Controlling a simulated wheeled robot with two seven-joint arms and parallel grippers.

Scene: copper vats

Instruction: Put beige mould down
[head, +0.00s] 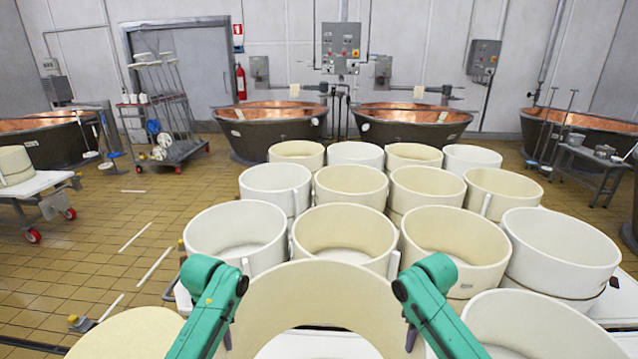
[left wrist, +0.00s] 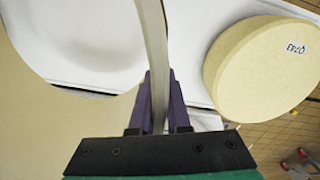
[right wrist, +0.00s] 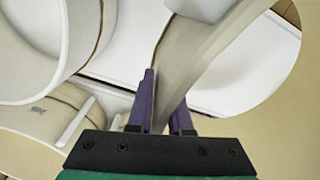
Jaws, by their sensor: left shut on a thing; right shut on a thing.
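The beige mould (head: 310,285) is a wide open ring at the bottom centre of the head view. My left gripper (head: 229,337) is shut on its left wall, which runs between the purple fingers in the left wrist view (left wrist: 154,45). My right gripper (head: 409,337) is shut on its right wall, as the right wrist view (right wrist: 205,45) shows. The ring looks roughly level. White table surface (head: 312,344) shows through its opening. Its lower edge is mostly hidden, so I cannot tell whether it touches the table.
Several white and beige moulds (head: 343,232) stand in close rows just beyond. Another white mould (head: 540,325) stands close at the right. A pale cheese wheel (left wrist: 265,68) lies at the left. Copper vats (head: 270,120) stand behind. Tiled floor at the left is mostly open.

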